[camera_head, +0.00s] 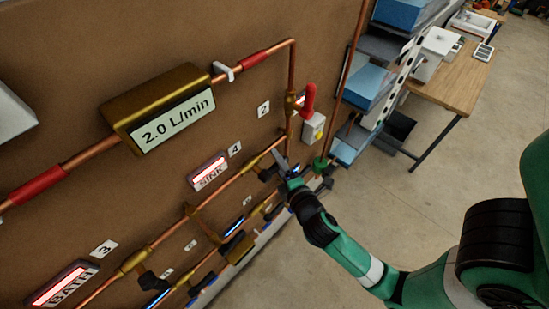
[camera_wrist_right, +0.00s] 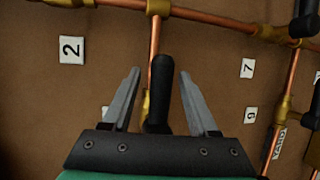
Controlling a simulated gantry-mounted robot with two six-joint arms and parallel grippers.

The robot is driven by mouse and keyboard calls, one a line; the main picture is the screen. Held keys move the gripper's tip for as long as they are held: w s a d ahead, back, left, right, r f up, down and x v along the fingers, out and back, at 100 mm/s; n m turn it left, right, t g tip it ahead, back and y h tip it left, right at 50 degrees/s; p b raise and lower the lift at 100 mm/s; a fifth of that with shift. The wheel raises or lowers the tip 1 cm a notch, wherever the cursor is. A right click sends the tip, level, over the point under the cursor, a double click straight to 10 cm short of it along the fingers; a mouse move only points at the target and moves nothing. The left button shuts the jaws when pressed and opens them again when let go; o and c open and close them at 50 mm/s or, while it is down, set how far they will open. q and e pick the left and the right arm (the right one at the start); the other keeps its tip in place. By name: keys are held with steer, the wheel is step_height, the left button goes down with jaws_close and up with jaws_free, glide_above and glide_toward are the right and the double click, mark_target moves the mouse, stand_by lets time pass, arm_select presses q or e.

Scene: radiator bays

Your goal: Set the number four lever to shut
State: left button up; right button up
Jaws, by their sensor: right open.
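The number 4 plate (camera_head: 234,148) is on the brown board, above the lit SINK sign (camera_head: 208,171). A black lever (camera_head: 268,173) sits on the copper pipe to the right of that sign. My right gripper (camera_head: 284,165) is close to this lever. In the right wrist view, my open right gripper (camera_wrist_right: 160,72) has a finger on each side of a black lever (camera_wrist_right: 161,100), with gaps to both fingers. The lever lies along the pipe in that view. The number 4 plate is not visible there. My left gripper is not in view.
A flow meter (camera_head: 158,108) reads 2.0 L/min. A red handle (camera_head: 308,101) and a small grey box (camera_head: 313,128) are above my right gripper. More pipes and levers run below, near the BATH sign (camera_head: 62,284).

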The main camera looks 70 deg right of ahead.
steer(key=x, duration=0.2)
steer(key=shift+w+d+f, duration=0.15)
steer(key=shift+w+d, duration=0.05)
steer(key=shift+w, duration=0.05)
steer(key=shift+c, duration=0.2)
jaws_close()
stand_by(1.1)
